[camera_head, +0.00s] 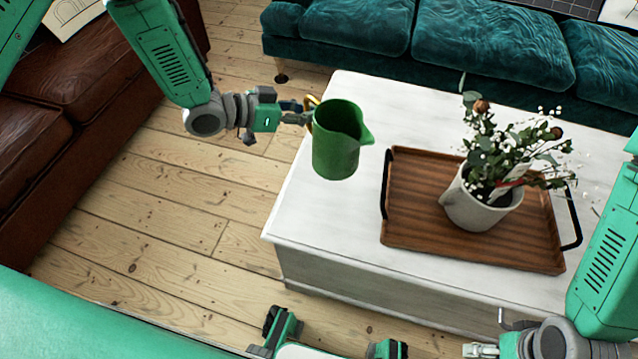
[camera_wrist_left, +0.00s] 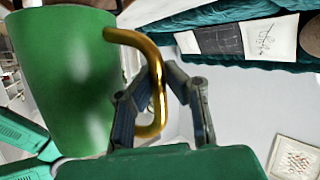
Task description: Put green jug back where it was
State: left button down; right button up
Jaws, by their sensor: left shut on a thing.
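The green jug (camera_head: 336,150) has a gold handle and a spout facing right. It is upright over the left part of the white table (camera_head: 330,220); I cannot tell whether its base touches the top. My left gripper (camera_head: 306,116) comes from the left and is shut on the handle. In the left wrist view, the fingers (camera_wrist_left: 165,100) close around the gold handle (camera_wrist_left: 155,85), beside the jug body (camera_wrist_left: 65,85). My right arm is at the lower right, its gripper (camera_head: 482,350) cut by the bottom edge, so its opening is unclear.
A wooden tray (camera_head: 410,225) with black handles lies on the table, right of the jug. A light pot (camera_head: 478,208) with flowers stands on it. A teal sofa (camera_head: 490,45) is behind, a brown leather sofa (camera_head: 50,150) at left. The table's front-left corner is bare.

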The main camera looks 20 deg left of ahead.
pick_arm(q)
jog(key=shift+a+m+g+h, duration=0.15)
jog(key=shift+m+g+h, duration=0.15)
jog(key=shift+m+g, duration=0.1)
jog(key=shift+s+f+m+g+p, duration=0.2)
jog(key=shift+m+g+p, duration=0.2)
jog(key=shift+g+p, duration=0.2)
jog(key=shift+f, duration=0.25)
jog(key=f+b, duration=0.2)
jog(key=f, duration=0.3)
jog(key=f+b, duration=0.2)
jog(key=f, duration=0.2)
jog(key=shift+a+f, duration=0.2)
jog(key=shift+f, duration=0.15)
pick_arm(e)
jog(key=shift+d+f, duration=0.25)
jog(key=shift+f, duration=0.35)
jog(key=shift+d+f, duration=0.2)
jog(key=shift+f, duration=0.4)
pick_arm(q)
jog(key=shift+a+h, duration=0.15)
jog(key=shift+h, duration=0.15)
pick_arm(e)
jog(key=shift+a, duration=0.1)
